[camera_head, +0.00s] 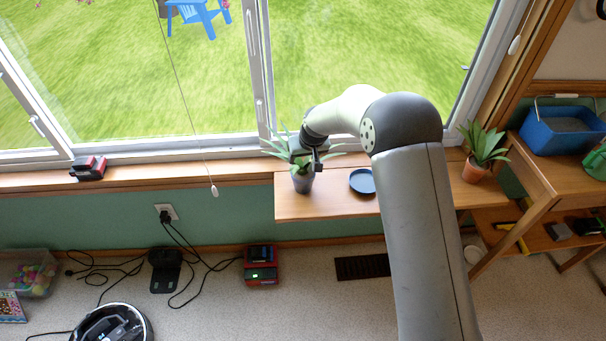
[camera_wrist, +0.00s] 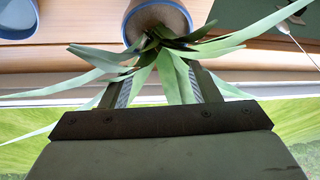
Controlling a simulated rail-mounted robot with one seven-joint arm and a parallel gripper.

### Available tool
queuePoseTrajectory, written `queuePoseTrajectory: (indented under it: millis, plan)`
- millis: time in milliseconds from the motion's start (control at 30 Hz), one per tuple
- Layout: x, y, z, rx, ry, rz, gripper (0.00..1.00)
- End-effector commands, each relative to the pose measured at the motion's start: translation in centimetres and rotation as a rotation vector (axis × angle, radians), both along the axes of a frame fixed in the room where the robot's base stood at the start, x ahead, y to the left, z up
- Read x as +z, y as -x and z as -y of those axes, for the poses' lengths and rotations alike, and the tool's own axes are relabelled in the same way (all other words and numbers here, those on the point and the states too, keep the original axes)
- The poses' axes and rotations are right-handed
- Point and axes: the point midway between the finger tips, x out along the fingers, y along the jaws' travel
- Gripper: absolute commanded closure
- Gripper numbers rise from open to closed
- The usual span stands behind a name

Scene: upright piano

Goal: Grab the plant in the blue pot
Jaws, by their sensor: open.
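A spiky green plant (camera_head: 302,166) stands upright in a dark blue-grey pot (camera_head: 302,184) on the wooden shelf below the window. My gripper (camera_head: 312,160) is at the plant's leaves, above the pot. In the wrist view the pot (camera_wrist: 160,12) shows a blue rim with brown soil and lies beyond the fingertips. My gripper (camera_wrist: 160,80) is open there, with leaves between and across its two fingers. The leaves hide parts of the fingers, and I cannot tell whether they touch. The fingers are not around the pot.
A blue saucer (camera_head: 362,181) lies right of the pot on the shelf (camera_head: 330,208). A second plant in a terracotta pot (camera_head: 475,172) stands farther right, beyond my arm. A blue bin (camera_head: 565,128) sits on the side table. The window (camera_head: 190,140) is close behind the plant.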

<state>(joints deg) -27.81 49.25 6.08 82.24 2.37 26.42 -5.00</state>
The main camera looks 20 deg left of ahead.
Motion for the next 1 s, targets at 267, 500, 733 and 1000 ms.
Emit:
queuePoseTrajectory:
  millis: [267, 500, 733, 1000]
  plan:
    - [0.0, 0.0, 0.0, 0.000, 0.001, -0.001, 1.00]
    - [0.1, 0.0, 0.0, 0.000, -0.001, 0.001, 1.00]
    - [1.3, -0.1, 0.0, 0.000, -0.001, 0.002, 1.00]
    - [6.3, 1.4, 2.0, -0.003, -0.003, 0.005, 1.00]
